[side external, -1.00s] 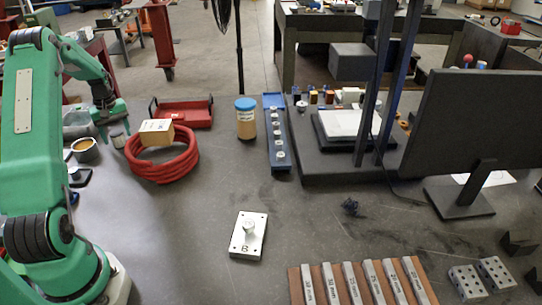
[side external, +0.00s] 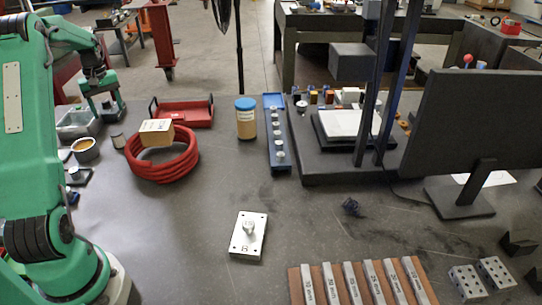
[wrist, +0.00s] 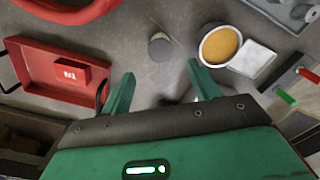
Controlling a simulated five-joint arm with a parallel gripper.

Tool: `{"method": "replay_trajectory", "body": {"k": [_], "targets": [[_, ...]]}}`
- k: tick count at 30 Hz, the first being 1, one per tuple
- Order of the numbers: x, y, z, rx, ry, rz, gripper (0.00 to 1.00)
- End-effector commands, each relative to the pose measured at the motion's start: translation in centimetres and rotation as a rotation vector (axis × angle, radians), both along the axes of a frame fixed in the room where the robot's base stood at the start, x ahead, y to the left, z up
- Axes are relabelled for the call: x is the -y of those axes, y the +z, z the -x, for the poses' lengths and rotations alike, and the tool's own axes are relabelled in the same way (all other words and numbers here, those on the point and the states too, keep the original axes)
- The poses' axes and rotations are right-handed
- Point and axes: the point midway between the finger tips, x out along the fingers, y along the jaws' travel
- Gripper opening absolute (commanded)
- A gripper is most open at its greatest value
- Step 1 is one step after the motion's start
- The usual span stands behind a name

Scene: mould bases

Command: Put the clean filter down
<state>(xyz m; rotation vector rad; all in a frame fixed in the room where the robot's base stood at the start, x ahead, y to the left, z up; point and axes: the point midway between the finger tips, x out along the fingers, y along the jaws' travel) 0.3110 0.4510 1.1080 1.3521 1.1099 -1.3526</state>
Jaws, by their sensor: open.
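A small grey cylinder with a darker side, which looks like the clean filter (side external: 118,141), stands on the bench between the coil of red hose and a round cup. It also shows in the wrist view (wrist: 160,47), just beyond the fingertips and apart from them. My gripper (side external: 106,114) is open and empty, held above and behind the filter in the side view. In the wrist view the two green fingers (wrist: 161,72) are spread with bare bench between them. No label can be read on the filter.
A cup with orange filling (side external: 86,149) stands left of the filter. The red hose coil (side external: 187,166) carries a tan block (side external: 157,127). A red tray (side external: 190,117) lies behind. A grey bin (side external: 72,130) is near my gripper. The bench front centre holds plate B (side external: 240,246).

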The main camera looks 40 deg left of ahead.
Motion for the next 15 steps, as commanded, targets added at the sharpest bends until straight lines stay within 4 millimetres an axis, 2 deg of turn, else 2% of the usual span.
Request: {"method": "replay_trajectory", "body": {"k": [11,15], "targets": [[0.04,-0.01,-0.03,0.000,-0.001,-0.001,0.62],[0.68,0.50,-0.41,0.004,-0.019,-0.005,0.62]]}}
